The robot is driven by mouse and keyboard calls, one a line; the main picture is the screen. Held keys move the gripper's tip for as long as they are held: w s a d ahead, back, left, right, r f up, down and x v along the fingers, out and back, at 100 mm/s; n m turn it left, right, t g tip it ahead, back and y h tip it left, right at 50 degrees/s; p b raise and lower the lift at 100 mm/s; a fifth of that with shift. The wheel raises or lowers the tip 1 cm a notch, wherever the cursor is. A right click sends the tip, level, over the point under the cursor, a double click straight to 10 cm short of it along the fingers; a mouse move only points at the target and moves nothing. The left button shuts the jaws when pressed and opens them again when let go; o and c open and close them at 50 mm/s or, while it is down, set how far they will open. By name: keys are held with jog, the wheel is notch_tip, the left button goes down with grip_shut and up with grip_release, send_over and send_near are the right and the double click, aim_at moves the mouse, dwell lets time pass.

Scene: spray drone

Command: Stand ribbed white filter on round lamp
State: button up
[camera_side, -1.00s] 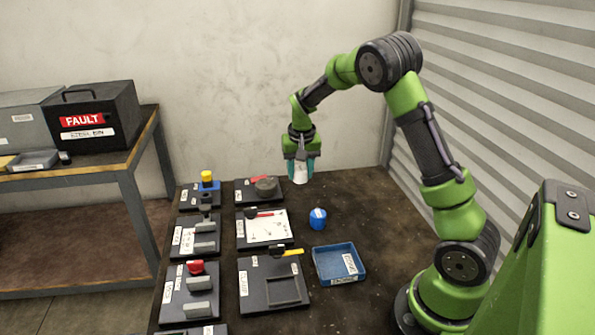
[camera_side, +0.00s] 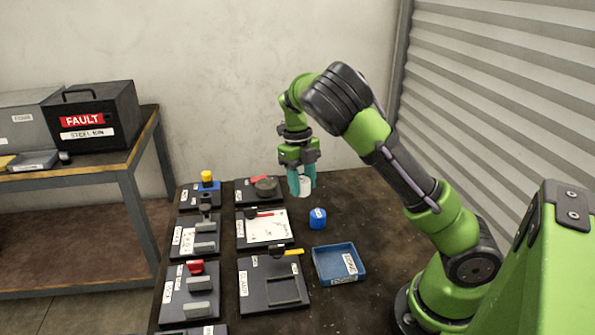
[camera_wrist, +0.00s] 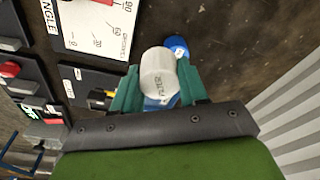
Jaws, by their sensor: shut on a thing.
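The white filter (camera_side: 305,187) is a small pale cylinder between the teal fingers of my gripper (camera_side: 302,182). My gripper is shut on it and holds it above the back of the dark table. In the wrist view the filter (camera_wrist: 158,75) shows its light round side and a printed label; ribs are too small to make out. A dark round disc (camera_side: 266,186) sits on a black plate left of my gripper. A small blue round object (camera_side: 317,217) with a white label stands on the table in front of it. I cannot tell which is the round lamp.
A blue tray (camera_side: 322,270) lies at front right. The table right of the blue object is clear.

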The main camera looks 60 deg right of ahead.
jog(key=m, duration=0.5)
jog(key=shift+s+a+r+y, duration=0.1)
jog(key=shift+a+r+y, duration=0.05)
jog(key=shift+a+y, duration=0.2)
jog(key=shift+m, duration=0.3)
jog(key=shift+w+t, duration=0.3)
jog(key=shift+w, duration=0.05)
send_over(266, 184)
jog(key=shift+w+d+f, duration=0.15)
jog(key=shift+f, duration=2.35)
jog(key=shift+f, duration=0.15)
jog(key=o, duration=1)
